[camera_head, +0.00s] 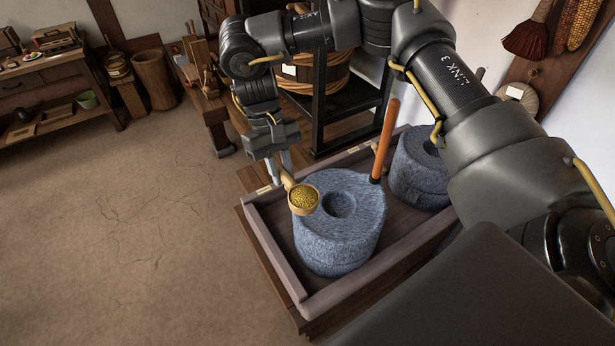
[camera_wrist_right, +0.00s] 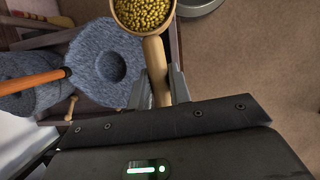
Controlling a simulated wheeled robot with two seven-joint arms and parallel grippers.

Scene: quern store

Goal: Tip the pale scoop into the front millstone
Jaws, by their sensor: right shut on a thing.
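The pale scoop (camera_head: 303,203) is full of yellow-green grain and looks level. It also shows at the top of the right wrist view (camera_wrist_right: 157,52). My right gripper (camera_head: 283,172) is shut on its handle; its fingers flank the handle in the wrist view (camera_wrist_right: 159,76). The front millstone (camera_head: 340,247) is a grey-blue round stone with a central hollow and an upright orange handle (camera_head: 385,140) at its rim. In the head view the scoop overlaps the stone's left edge, left of the hollow. In the wrist view the stone (camera_wrist_right: 88,50) lies left of the scoop. My left gripper is out of view.
A second millstone (camera_head: 417,172) stands behind to the right in the same wooden tray (camera_head: 262,246). A dark stand (camera_head: 350,104) with a wooden tub (camera_head: 318,77) is behind. Open floor (camera_head: 140,230) lies to the left.

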